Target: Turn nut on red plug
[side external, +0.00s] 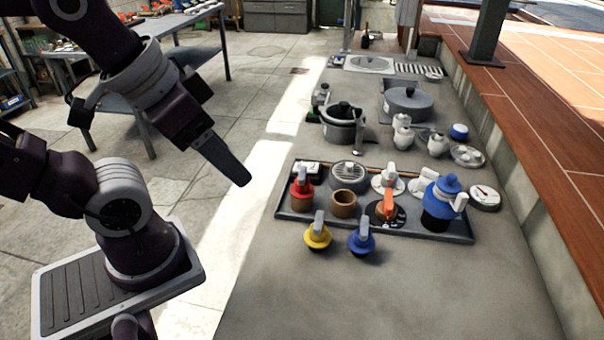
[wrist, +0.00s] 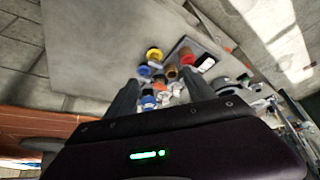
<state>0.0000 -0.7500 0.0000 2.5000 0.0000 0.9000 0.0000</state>
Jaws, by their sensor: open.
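The red plug (side external: 301,195) stands upright at the left end of a dark tray (side external: 459,232) on the concrete counter. A grey T-shaped nut or handle (side external: 302,174) sits on its top. In the wrist view the red plug (wrist: 187,57) is small and far off, past the fingertips. My gripper (side external: 243,180) hangs in the air to the left of the counter, apart from the plug. The wrist view shows its two fingers (wrist: 164,84) spread with nothing held between them. The plug's lower part is partly hidden by the tray rim.
A brown open cup (side external: 343,204), an orange-handled valve (side external: 388,207) and a blue-topped pump (side external: 442,203) share the tray. A yellow plug (side external: 317,235) and a blue plug (side external: 361,239) stand in front. Pots (side external: 407,103) stand behind. The near counter is clear.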

